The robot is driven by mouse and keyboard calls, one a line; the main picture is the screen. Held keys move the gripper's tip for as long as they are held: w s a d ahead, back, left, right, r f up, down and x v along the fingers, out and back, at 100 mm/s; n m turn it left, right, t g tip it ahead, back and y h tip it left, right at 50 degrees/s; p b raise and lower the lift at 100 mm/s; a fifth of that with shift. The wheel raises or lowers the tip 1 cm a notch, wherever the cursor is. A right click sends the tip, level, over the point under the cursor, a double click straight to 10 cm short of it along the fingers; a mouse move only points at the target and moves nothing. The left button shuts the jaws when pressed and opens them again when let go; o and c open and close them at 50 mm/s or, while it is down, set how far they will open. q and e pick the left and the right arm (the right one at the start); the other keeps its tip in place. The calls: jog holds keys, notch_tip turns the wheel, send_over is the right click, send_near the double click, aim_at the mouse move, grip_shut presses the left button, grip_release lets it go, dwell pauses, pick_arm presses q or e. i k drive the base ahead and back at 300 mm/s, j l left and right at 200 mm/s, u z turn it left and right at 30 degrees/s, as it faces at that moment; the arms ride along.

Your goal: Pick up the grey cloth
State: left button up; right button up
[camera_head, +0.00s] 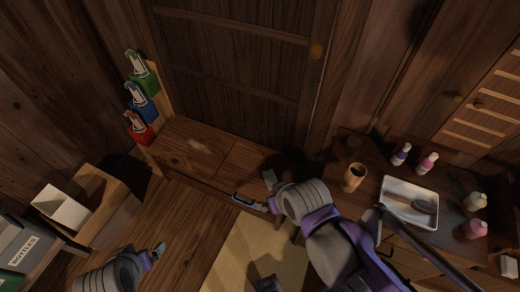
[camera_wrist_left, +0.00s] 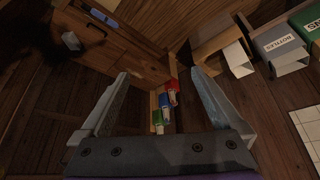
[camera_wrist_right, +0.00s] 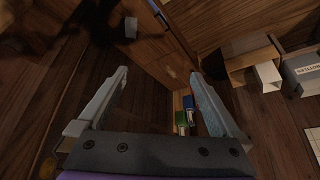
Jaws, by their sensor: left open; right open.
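A pale spot (camera_wrist_right: 171,72) also shows on the wood in the right wrist view, beyond the fingers. My right gripper (camera_head: 259,191) is open and empty, in front of and to the right of the patch. My left gripper (camera_head: 156,252) is at the lower left over the floor, apart from the bench. Its open, empty fingers show in the left wrist view (camera_wrist_left: 161,78).
Red (camera_head: 138,129), blue (camera_head: 141,103) and green (camera_head: 142,76) holders stand in a rack left of the bench. Open boxes (camera_head: 108,213) are at left. At right a counter holds a cup (camera_head: 354,177), a metal tray (camera_head: 388,205) and several bottles. A pale mat (camera_head: 240,262) lies on the floor.

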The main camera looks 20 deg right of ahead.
aim_at(270, 179)
jog(key=i+z, duration=0.1)
jog(key=z, duration=0.3)
jog(key=j+z, duration=0.1)
jog(key=z, duration=0.3)
jog(key=i+j+z, duration=0.1)
jog(key=z, duration=0.3)
jog(key=i+j+z, duration=0.2)
jog(key=j+z, duration=0.25)
jog(key=j, duration=0.15)
jog(key=i+j+z, duration=0.2)
jog(key=j, duration=0.15)
jog(key=i+j, duration=0.1)
jog(key=j, duration=0.85)
jog(key=z, duration=0.05)
